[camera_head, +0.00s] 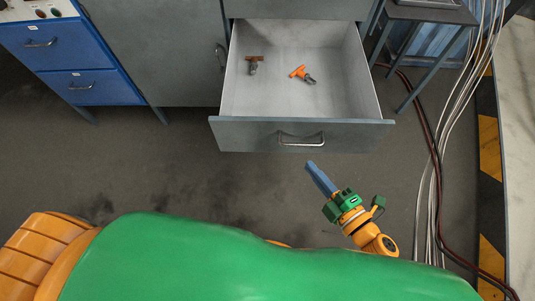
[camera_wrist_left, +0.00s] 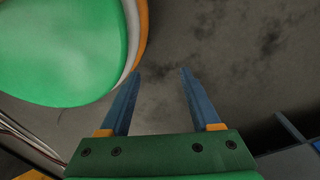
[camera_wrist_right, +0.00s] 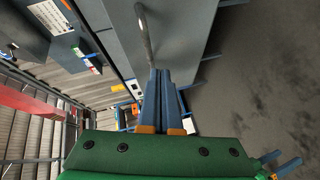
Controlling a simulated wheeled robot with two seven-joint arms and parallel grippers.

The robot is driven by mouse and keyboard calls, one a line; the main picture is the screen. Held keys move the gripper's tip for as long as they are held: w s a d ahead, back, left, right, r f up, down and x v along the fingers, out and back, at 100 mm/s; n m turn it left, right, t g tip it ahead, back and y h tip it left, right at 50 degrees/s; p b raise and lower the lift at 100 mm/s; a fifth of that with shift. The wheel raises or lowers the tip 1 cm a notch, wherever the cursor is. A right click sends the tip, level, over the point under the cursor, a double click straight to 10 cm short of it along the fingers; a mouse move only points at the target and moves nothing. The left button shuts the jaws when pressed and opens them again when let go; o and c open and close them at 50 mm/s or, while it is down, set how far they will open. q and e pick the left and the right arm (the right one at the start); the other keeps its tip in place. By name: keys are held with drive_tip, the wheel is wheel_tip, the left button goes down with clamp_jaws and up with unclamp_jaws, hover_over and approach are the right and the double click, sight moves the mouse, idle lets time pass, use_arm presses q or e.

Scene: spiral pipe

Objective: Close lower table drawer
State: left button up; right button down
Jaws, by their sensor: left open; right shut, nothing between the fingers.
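The grey table drawer (camera_head: 240,134) is pulled far out at the top middle of the head view. Its front carries a metal handle (camera_head: 302,141). My right gripper (camera_head: 309,164) is shut and empty, its blue fingertips just below the drawer front, near the handle and seemingly apart from it. In the right wrist view the shut fingers (camera_wrist_right: 159,72) point toward a grey panel with a metal handle (camera_wrist_right: 146,32). My left gripper (camera_wrist_left: 160,71) is open and empty over the floor in the left wrist view. It is hidden in the head view.
Inside the drawer lie a brown-handled item (camera_head: 254,62) and an orange-handled item (camera_head: 303,75). A blue drawer cabinet (camera_head: 60,65) stands left. A metal stool (camera_head: 430,12) and loose cables (camera_head: 440,170) are on the right. The floor before the drawer is clear.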

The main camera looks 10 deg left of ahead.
drive_tip(key=s+a+r+n+g+y, duration=0.2)
drive_tip(key=s+a+r+n+y, duration=0.2)
drive_tip(key=a+n, duration=0.15)
approach(252, 122)
drive_tip(key=s+a, duration=0.1)
drive_tip(key=a, duration=0.3)
drive_tip(key=w, duration=0.3)
drive_tip(key=shift+w+a, duration=0.1)
drive_tip(key=shift+a, duration=0.3)
drive_tip(key=shift+w, duration=0.45)
use_arm(q)
drive_tip(key=shift+s+d+f, duration=0.1)
drive_tip(key=shift+d+f, duration=0.1)
drive_tip(key=shift+f, duration=0.4)
drive_tip(key=shift+s+d+f, duration=0.1)
drive_tip(key=shift+d+f, duration=0.05)
drive_tip(key=shift+f, duration=0.45)
use_arm(e)
drive_tip(key=shift+a, duration=0.1)
use_arm(q)
drive_tip(key=shift+w+a, duration=0.15)
